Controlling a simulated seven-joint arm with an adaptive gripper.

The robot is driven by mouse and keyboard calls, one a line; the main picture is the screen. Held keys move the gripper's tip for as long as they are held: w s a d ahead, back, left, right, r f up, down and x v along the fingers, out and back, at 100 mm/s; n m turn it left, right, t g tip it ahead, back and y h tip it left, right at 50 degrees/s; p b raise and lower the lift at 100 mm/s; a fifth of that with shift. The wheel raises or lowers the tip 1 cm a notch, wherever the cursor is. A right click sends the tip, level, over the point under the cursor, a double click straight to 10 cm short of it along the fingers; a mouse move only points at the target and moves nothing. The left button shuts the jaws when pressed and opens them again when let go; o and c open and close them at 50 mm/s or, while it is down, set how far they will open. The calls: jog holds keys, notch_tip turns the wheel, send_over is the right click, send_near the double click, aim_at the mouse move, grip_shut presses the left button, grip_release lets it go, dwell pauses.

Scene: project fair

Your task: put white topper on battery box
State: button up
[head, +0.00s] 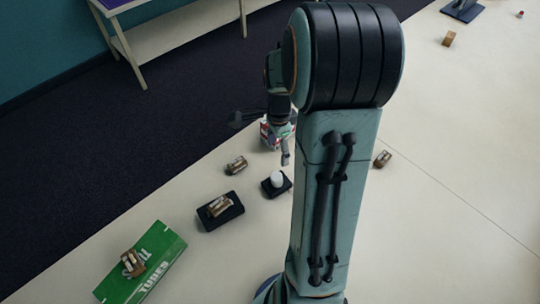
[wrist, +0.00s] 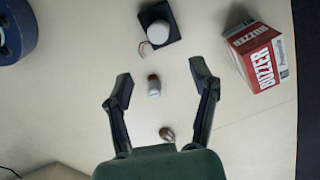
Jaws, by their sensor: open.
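A white rounded piece (head: 277,177), which fits the white topper, sits on a small black block (head: 284,189); it also shows in the wrist view (wrist: 159,32) on its black square (wrist: 174,20). I cannot tell for sure which thing is the battery box; a black tray-like box (head: 232,219) bears a brown-and-silver pack (head: 219,206). My gripper (wrist: 162,88) is open and empty over the table. A small brown-and-white object (wrist: 154,86) lies below, between the fingers in the wrist view. In the head view my gripper (head: 285,157) is partly hidden by my arm.
A red-and-white BUZZER box (wrist: 262,57) stands near the table edge. A small rounded object (wrist: 167,133) lies close to my gripper in the wrist view. A green TUBES box (head: 160,258) bears another brown pack (head: 132,262). Loose packs (head: 236,165) (head: 382,158) lie on the pale table.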

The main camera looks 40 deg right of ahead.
jog(key=s+a+r+n, duration=0.2)
jog(key=a+r+n, duration=0.2)
jog(key=a+n, duration=0.25)
jog(key=s+a+r+n, duration=0.2)
jog(key=a+r+n, duration=0.25)
jog(key=a, duration=0.25)
jog(key=s+a+n, duration=0.8)
jog(key=n, duration=0.3)
jog(key=shift+s+r+n+y, duration=0.25)
jog(key=shift+r+n+y, duration=0.15)
